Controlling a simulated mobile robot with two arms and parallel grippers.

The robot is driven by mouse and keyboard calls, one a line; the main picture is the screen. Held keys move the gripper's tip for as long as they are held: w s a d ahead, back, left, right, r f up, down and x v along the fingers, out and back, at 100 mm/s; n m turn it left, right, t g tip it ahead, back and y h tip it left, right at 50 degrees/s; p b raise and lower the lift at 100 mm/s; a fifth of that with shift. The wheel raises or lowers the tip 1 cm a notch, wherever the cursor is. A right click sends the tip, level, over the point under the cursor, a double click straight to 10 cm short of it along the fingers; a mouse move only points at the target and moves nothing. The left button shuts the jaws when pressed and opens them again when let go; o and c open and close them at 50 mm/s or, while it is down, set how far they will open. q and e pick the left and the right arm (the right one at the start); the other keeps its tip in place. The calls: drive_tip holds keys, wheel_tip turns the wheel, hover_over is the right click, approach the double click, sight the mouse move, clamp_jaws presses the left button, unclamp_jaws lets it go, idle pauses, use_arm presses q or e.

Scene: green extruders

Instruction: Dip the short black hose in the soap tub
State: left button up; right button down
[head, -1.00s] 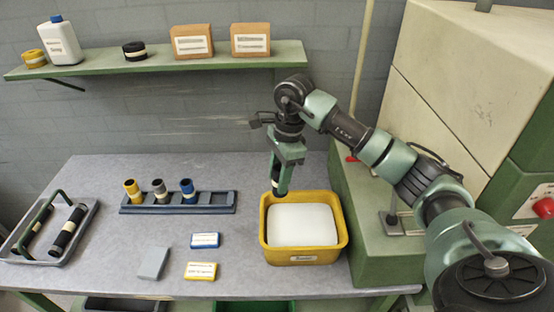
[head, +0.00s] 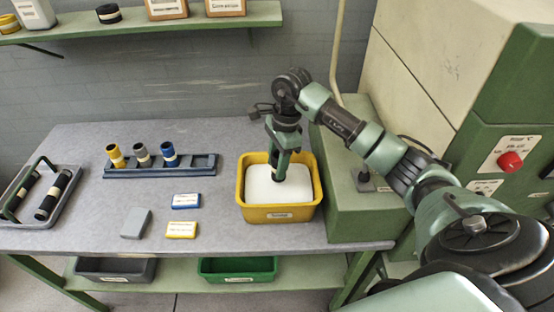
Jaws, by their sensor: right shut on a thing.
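The soap tub (head: 282,213) is a yellow bin at the right of the table, filled with a smooth white mass (head: 300,182). My left gripper is not in view.
A rack (head: 200,168) holds yellow, grey and blue-banded pieces. A grey tray (head: 58,210) with black hoses is at the left. Blue (head: 186,200), yellow (head: 181,230) and grey (head: 136,223) blocks lie left of the tub. A green machine (head: 350,190) stands close at its right.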

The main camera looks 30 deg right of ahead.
wheel_tip(320, 180, down, 6)
drive_tip(key=b, duration=0.4)
drive_tip(key=shift+r, duration=0.15)
drive_tip(key=shift+w+f+b, duration=0.1)
drive_tip(key=shift+f+b, duration=0.5)
drive_tip(key=shift+r, duration=0.1)
idle(0.4)
drive_tip(key=shift+r+p, duration=0.35)
drive_tip(key=shift+r, duration=0.05)
wheel_tip(320, 180, up, 11)
drive_tip(key=p, duration=0.6)
drive_tip(key=shift+r, duration=0.15)
idle(0.7)
